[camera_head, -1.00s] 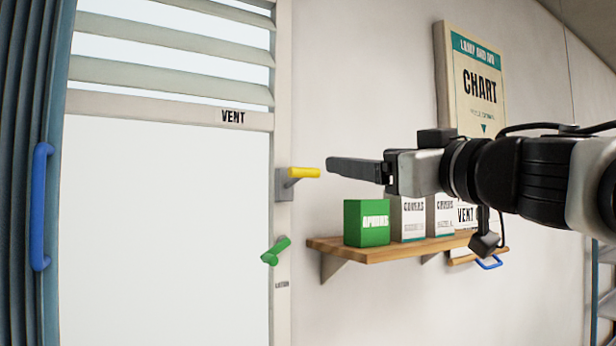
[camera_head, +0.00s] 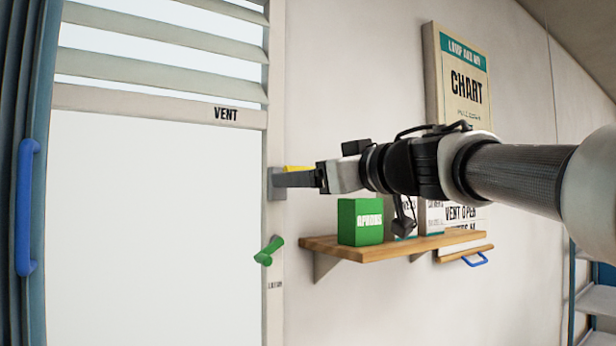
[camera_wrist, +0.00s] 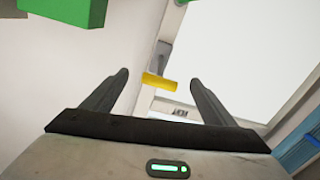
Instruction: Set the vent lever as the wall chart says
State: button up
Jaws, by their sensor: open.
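A yellow lever (camera_head: 297,168) sticks out from a grey mount on the door frame, below and right of the word VENT (camera_head: 226,113). It points sideways to the right. My gripper (camera_head: 276,180) is at the lever and partly hides it. In the wrist view the lever (camera_wrist: 160,82) shows between the tips of my open gripper (camera_wrist: 159,77), with no clear contact. The vent slats (camera_head: 165,52) are tilted with bright gaps between them. The wall chart (camera_head: 466,88) hangs on the right; its lower part reads "VENT OPE…", the rest hidden by my arm and the shelf boxes.
A green lever (camera_head: 268,251) sits lower on the same frame, tilted. A wooden shelf (camera_head: 365,250) holds a green box (camera_head: 360,222) and pale boxes just below my arm. A blue handle (camera_head: 27,207) is at the far left.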

jog(key=x, duration=0.5)
jog(key=shift+a, duration=0.1)
jog(key=c, duration=1.5)
jog(key=f+t+y+b, duration=0.1)
jog(key=t+b, duration=0.1)
jog(key=b, duration=0.5)
jog(key=f+t+y+b, duration=0.1)
jog(key=f+y+b, duration=0.1)
jog(key=b, duration=0.6)
jog(key=f+t+y+b, duration=0.1)
jog(key=t+b, duration=0.1)
jog(key=b, duration=0.5)
jog(key=shift+w+f+n+t+y+b, duration=0.2)
jog(key=shift+w+n+t+y+b, duration=0.1)
jog(key=shift+y+b, duration=0.1)
jog(key=shift+a+r, duration=0.1)
jog(key=o, duration=1.5)
jog(key=shift+s, duration=0.1)
